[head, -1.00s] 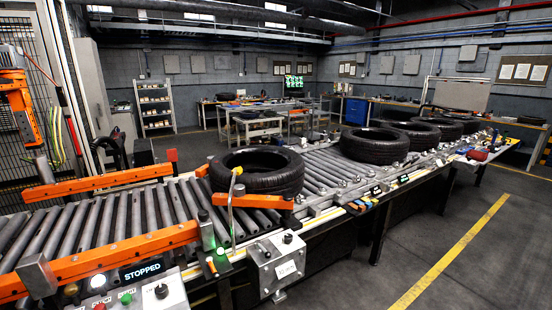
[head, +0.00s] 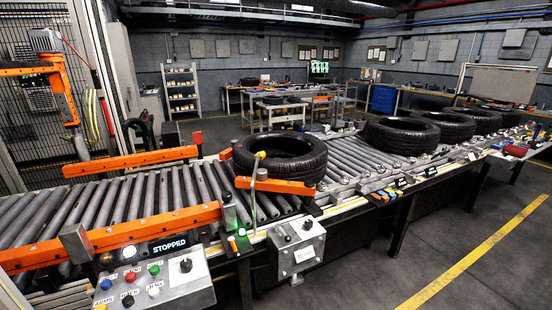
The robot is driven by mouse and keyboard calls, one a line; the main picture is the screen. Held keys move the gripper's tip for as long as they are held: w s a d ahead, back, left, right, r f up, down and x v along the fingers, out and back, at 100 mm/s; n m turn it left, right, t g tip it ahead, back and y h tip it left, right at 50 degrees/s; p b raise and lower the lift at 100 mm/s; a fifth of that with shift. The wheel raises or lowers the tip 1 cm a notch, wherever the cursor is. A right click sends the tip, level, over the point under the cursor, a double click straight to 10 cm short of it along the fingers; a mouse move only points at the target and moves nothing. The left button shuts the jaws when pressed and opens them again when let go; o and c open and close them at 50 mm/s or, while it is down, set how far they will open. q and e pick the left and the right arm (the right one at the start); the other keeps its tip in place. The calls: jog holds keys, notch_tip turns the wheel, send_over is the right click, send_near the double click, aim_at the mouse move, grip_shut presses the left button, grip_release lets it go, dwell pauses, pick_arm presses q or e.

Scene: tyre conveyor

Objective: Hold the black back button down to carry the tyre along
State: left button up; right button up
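The black button (head: 128,301) sits in the front row of a grey control panel (head: 205,296) at the lower left, between a yellow and a white button. The labels are too small to read for sure. Nothing touches the button. A large black tyre (head: 262,166) lies flat on the conveyor rollers (head: 150,192), just behind an orange guide bar. A display (head: 170,245) above the panel reads STOPPED. Neither of my grippers is in view.
Red (head: 131,275), green (head: 154,270) and blue buttons and a black knob (head: 186,265) share the panel. Orange rails (head: 125,235) border the rollers. A second control box (head: 297,250) hangs right of the panel. More tyres (head: 402,135) lie farther right.

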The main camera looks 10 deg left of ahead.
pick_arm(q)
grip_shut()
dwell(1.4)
